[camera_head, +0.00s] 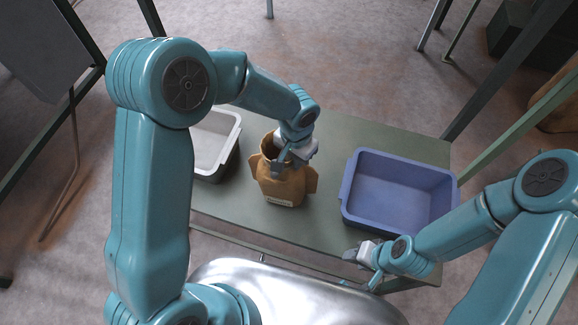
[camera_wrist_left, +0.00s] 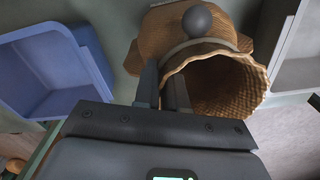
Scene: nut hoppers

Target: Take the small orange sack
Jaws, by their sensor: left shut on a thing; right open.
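The small orange sack (camera_head: 282,189) stands on the green table between two bins. It is tan-orange, with an open mouth, a side flap and a pale label low on its front. My left gripper (camera_head: 281,167) reaches down at its mouth. In the left wrist view, the fingers (camera_wrist_left: 170,88) are shut at the edge of the sack's open collar (camera_wrist_left: 225,85); the pinched fabric is mostly hidden. A dark round knob (camera_wrist_left: 197,20) shows by the sack's neck there. My right gripper (camera_head: 362,255) is open at the table's front edge, apart from the sack.
A blue bin (camera_head: 348,196) stands right of the sack, and a grey-white bin (camera_head: 236,131) stands left of it. Both look empty where visible. The green table (camera_head: 355,133) is clear behind the sack. Metal posts (camera_head: 508,85) rise at the table's right side.

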